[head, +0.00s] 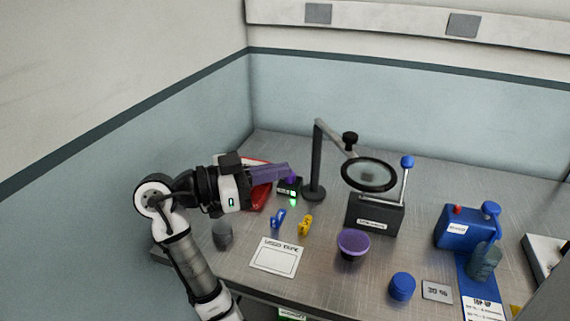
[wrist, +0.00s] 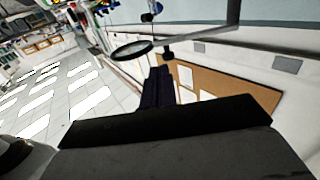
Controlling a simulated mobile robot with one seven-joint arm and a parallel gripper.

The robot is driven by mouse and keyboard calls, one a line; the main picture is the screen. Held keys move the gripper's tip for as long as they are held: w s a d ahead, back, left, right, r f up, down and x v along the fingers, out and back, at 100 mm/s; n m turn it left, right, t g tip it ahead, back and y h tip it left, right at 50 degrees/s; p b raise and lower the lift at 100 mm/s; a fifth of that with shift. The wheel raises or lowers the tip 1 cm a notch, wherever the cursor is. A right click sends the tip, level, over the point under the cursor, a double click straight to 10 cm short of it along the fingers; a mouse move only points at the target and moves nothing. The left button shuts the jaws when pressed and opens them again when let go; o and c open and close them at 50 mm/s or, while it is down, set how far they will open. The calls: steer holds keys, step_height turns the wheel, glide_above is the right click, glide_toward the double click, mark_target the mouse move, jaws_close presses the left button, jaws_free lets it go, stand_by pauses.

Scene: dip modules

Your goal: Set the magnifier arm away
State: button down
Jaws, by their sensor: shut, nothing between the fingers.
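The magnifier arm stands on the bench in the head view, with a dark upright post (head: 316,165), a jointed light-coloured bar and a round black-rimmed lens (head: 369,174). The lens hangs out to the right, above a dark box. My gripper (head: 291,173) reaches in from the left with its purple fingers shut and empty. Its tips are left of the post, with a small gap in the picture. In the wrist view the lens (wrist: 132,50) and the bar (wrist: 205,38) show beyond my dark fingers (wrist: 158,88). Contact is not visible.
A small device with a green light (head: 290,188) sits under my fingertips, beside a red item (head: 260,195). Blue and yellow clips, a purple-topped bowl (head: 353,244) and a dark box with a blue-knobbed lever (head: 375,214) stand nearby. Bare bench lies behind the lens.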

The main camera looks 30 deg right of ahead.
steer(key=p, duration=0.4)
glide_toward(347, 155)
steer(key=x, duration=0.5)
steer(key=shift+s+d, duration=0.1)
steer(key=shift+d, duration=0.05)
steer(key=shift+x, duration=0.75)
steer(key=shift+f, duration=0.2)
